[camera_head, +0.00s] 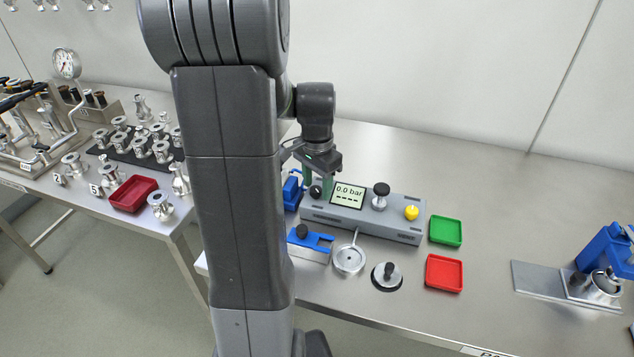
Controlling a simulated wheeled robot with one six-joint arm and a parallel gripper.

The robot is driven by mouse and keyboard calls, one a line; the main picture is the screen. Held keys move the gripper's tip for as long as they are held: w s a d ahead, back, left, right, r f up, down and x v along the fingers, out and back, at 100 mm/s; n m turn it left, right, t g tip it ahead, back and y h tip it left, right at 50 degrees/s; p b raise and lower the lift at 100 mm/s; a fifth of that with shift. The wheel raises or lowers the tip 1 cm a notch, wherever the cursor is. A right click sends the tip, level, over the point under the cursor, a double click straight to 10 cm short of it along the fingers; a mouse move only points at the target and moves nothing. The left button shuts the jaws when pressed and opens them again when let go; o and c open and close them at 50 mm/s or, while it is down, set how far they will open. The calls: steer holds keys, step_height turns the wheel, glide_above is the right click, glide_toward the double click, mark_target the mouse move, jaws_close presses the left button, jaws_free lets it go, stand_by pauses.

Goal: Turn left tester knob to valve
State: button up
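The tester is a grey box (385,226) on the steel table, with a screen (348,195) reading 0.0 bar. Its left knob (316,192) is black and sits left of the screen. A second black knob (381,190) stands upright right of the screen, and a yellow knob (411,213) is at the right end. My gripper (318,186) points down over the left knob, with its green fingers apart on either side of it. A small gap seems to show around the knob; contact cannot be made out. The knob's pointing direction is too small to read.

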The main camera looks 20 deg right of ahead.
mark_target(317, 188)
steer(key=shift+r, duration=0.1)
step_height(317, 188, up, 14)
steer(key=shift+f, duration=0.2)
stand_by(0.6)
step_height(317, 188, down, 14)
steer(key=shift+r, duration=0.1)
stand_by(0.4)
